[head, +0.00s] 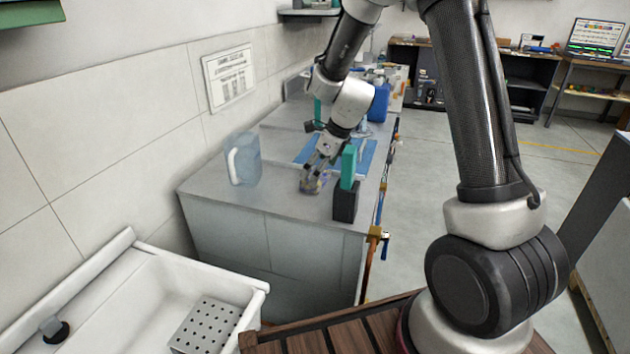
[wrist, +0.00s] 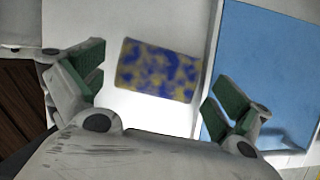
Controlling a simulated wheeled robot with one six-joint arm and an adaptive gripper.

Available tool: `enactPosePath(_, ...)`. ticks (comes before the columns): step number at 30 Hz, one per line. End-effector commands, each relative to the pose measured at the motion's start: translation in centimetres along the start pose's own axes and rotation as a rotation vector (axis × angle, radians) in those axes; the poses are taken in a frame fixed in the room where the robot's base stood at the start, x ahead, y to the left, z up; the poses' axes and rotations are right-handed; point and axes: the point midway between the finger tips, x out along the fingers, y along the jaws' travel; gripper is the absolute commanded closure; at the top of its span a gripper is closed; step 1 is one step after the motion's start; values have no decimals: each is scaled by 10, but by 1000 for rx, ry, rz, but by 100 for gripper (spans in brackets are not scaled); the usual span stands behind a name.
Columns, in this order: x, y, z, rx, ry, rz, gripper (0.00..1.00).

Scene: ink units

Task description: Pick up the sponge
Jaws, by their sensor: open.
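The sponge (wrist: 158,70) is a yellow block with blue blotches. It lies flat on the grey counter. In the wrist view it sits between and beyond the two green-padded fingers of my gripper (wrist: 156,92). The gripper is open, and neither pad touches the sponge in that view. In the head view my gripper (head: 318,172) points down at the counter, just above the sponge (head: 311,186). The fingers partly cover the sponge there, so the exact height gap is hard to tell.
A blue mat (head: 368,152) lies beside the sponge. A teal block in a black holder (head: 345,203) stands close on the right, near the counter edge. A clear jug (head: 244,160) stands on the left. A white sink (head: 120,300) is in front of the counter (head: 215,188).

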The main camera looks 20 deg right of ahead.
Motion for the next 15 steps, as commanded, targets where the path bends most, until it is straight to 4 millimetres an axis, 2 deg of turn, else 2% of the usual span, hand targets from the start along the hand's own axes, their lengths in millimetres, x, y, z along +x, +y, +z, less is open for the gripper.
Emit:
enactPosePath(1, 9, 1, -2, 2, 3, 2, 0)
enactPosePath(5, 23, 0, -1, 1, 0, 0, 0)
enactPosePath(13, 26, 0, 0, -1, -1, -1, 0)
enactPosePath(15, 26, 0, 0, -1, -1, -1, 13)
